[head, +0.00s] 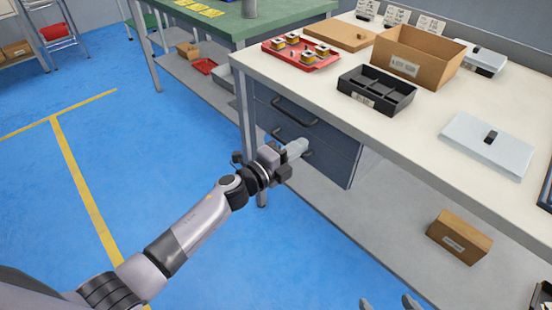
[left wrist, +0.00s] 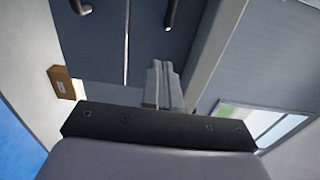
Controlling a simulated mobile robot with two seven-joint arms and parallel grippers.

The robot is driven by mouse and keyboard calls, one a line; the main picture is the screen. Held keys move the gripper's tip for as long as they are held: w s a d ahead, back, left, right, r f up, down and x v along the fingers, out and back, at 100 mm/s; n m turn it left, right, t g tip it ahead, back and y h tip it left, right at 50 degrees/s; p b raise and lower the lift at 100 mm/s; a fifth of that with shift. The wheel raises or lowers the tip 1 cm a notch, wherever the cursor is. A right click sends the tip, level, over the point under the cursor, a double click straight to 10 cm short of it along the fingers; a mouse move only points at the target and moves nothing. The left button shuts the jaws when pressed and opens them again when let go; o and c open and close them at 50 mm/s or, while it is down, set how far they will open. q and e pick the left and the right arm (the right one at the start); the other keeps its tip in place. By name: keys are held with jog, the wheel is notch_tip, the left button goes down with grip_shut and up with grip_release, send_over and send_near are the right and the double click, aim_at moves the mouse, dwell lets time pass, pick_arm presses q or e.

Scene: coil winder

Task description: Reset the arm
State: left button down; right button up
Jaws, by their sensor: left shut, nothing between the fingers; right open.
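My left arm reaches in from the lower left of the head view, stretched out over the blue floor. My left gripper (head: 299,147) is shut and empty, in front of the workbench's dark drawer unit (head: 335,160). The left wrist view shows its grey fingers (left wrist: 159,84) pressed together, with the drawer fronts (left wrist: 105,40) behind them; I cannot tell how far apart they are. Only the fingertips of my right gripper (head: 391,304) show at the bottom edge of the head view. They are apart with nothing between them.
The white workbench (head: 425,125) holds a red tray (head: 320,62) of coils, a black divided tray (head: 377,100), a cardboard box (head: 405,68) and a pale flat case (head: 487,145). A carton (head: 459,236) sits on the lower shelf. The floor at left is clear.

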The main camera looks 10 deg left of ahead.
pick_arm(q)
jog(key=s+a+f+n+g+y, duration=0.1)
jog(key=s+a+f+n+y, duration=0.3)
jog(key=s+n, duration=0.45)
jog(key=s+a+f+n+g+y+p, duration=0.15)
jog(key=s+a+f+n, duration=0.25)
jog(key=s+a+n, duration=0.45)
jog(key=s+a+f+n+g+y+b, duration=0.1)
jog(key=s+a+f+n+y, duration=0.2)
jog(key=s+n, duration=0.55)
jog(key=s+a+r+m+p, duration=0.1)
jog(key=s+r+p, duration=0.3)
jog(key=r+p, duration=0.7)
jog(key=m+p, duration=0.1)
jog(key=p, duration=0.2)
jog(key=shift+p, duration=0.35)
pick_arm(e)
notch_tip(320, 180, up, 13)
jog(key=d, duration=0.1)
jog(key=shift+s+d, duration=0.2)
jog(key=shift+s, duration=0.05)
pick_arm(q)
jog(key=shift+s, duration=0.1)
pick_arm(e)
jog(key=shift+r, duration=0.15)
